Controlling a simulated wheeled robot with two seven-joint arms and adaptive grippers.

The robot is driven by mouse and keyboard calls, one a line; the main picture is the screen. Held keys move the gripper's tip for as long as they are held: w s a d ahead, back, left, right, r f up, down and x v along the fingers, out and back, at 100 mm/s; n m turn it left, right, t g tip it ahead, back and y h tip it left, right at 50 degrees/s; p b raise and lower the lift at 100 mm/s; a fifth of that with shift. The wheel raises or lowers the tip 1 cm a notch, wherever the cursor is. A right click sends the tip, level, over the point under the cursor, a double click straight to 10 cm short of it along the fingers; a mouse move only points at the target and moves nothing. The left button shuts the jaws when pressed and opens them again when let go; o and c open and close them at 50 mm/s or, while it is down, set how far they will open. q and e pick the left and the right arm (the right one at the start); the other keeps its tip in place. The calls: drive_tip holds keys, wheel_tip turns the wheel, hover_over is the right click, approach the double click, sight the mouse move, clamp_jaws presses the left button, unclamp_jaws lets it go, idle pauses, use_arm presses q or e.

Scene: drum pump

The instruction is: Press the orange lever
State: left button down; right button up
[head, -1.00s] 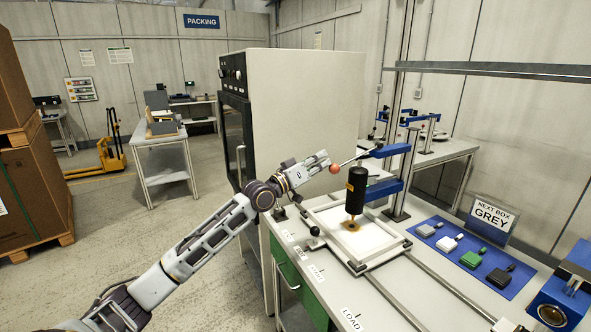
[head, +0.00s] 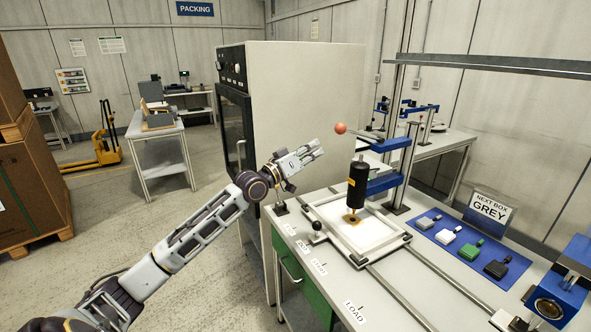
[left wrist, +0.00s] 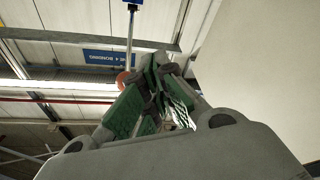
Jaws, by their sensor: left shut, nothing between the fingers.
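The lever's orange ball knob (head: 340,128) sits at the end of a rod that runs from the blue press head (head: 392,145). The rod slopes up toward the knob. My left gripper (head: 320,147) is shut and empty, a little below and left of the knob, apart from it in the head view. In the left wrist view the knob (left wrist: 123,78) shows partly behind my green-padded fingers (left wrist: 157,66). A black cylinder (head: 357,183) hangs from the press over the white tray (head: 385,243). My right gripper is out of view.
A tall pale cabinet (head: 300,95) stands left of the press, behind my gripper. A blue mat (head: 470,235) with several small blocks lies on the bench to the right. A sign (head: 490,212) reads "NEXT BOX GREY". A rail (head: 500,65) crosses above.

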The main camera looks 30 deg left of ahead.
use_arm(q)
drive_tip(key=s+a+f+b, duration=0.1)
drive_tip(key=s+a+f, duration=0.1)
drive_tip(key=s+f, duration=0.2)
drive_tip(key=shift+s+a+b, duration=0.2)
drive_tip(key=shift+s+b, duration=0.15)
drive_tip(key=shift+s, duration=0.85)
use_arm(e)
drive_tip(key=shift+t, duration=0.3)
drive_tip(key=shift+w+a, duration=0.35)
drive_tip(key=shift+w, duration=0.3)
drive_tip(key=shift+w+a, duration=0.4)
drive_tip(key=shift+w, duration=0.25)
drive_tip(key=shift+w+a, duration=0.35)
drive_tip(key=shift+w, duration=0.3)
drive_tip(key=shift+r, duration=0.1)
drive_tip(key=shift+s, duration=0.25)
use_arm(q)
drive_tip(key=shift+s, duration=0.1)
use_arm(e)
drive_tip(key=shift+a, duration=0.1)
